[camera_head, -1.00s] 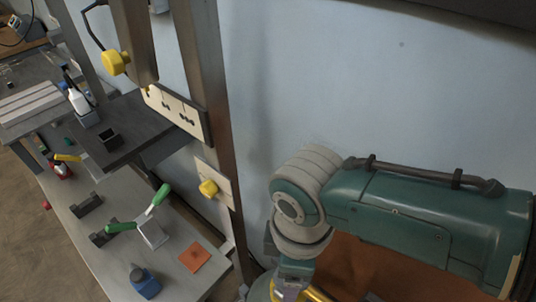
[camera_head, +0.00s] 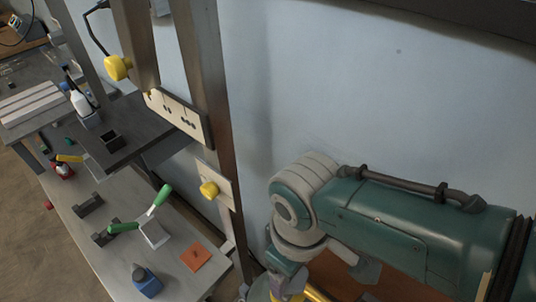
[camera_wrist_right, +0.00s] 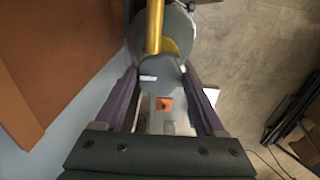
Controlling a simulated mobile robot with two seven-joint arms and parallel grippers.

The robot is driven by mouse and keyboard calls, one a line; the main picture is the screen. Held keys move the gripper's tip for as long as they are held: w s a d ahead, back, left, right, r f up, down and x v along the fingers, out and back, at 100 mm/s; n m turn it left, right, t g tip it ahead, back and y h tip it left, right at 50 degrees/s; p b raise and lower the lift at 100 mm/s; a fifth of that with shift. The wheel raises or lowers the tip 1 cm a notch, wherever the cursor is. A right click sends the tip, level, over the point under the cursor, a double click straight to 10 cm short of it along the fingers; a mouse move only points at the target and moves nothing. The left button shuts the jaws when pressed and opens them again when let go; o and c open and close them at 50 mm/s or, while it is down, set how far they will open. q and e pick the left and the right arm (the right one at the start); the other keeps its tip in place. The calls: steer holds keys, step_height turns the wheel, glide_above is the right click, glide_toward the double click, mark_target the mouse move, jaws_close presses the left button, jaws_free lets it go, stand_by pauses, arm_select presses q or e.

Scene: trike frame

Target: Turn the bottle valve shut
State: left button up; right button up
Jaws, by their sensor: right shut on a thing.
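The valve knob (camera_wrist_right: 160,78) is a dark grey disc with a small white mark, seen in the right wrist view. My right gripper (camera_wrist_right: 162,88) has its two purple fingers on either side of the knob and is shut on it. A yellow bar (camera_wrist_right: 155,25) runs up from the knob. A grey-green rounded body, apparently the bottle (camera_wrist_right: 183,38), lies behind it. In the head view my right gripper (camera_head: 284,284) is at the bottom edge, mostly cut off, beside a yellow part. The knob is hidden there. My left gripper is not in view.
A brown panel (camera_wrist_right: 60,55) stands close on the left in the wrist view. A steel post (camera_head: 212,110) rises left of my arm. The workbench (camera_head: 88,240) holds a green-handled tool (camera_head: 160,197), a blue item (camera_head: 146,281) and an orange square (camera_head: 195,258).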

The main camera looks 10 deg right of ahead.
stand_by(0.3)
steer(key=o, duration=1.3)
steer(key=shift+o, duration=0.2)
step_height(320, 180, up, 10)
steer(key=p, duration=0.5)
